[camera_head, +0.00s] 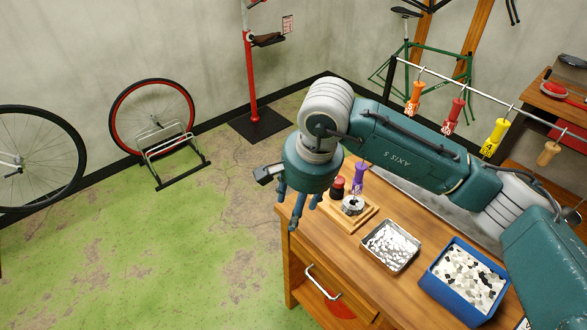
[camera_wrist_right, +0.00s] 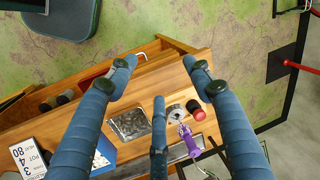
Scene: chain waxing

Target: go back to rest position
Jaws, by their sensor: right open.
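My right gripper (camera_head: 300,206) hangs from the teal arm in the head view, fingers pointing down, over the left end of the wooden workbench. In the right wrist view its blue fingers (camera_wrist_right: 158,75) are spread apart with nothing between them, so it is open and empty. The bench (camera_wrist_right: 175,85) shows beyond the fingers. My left gripper is in neither view.
A rail (camera_head: 480,91) with coloured handles runs behind.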

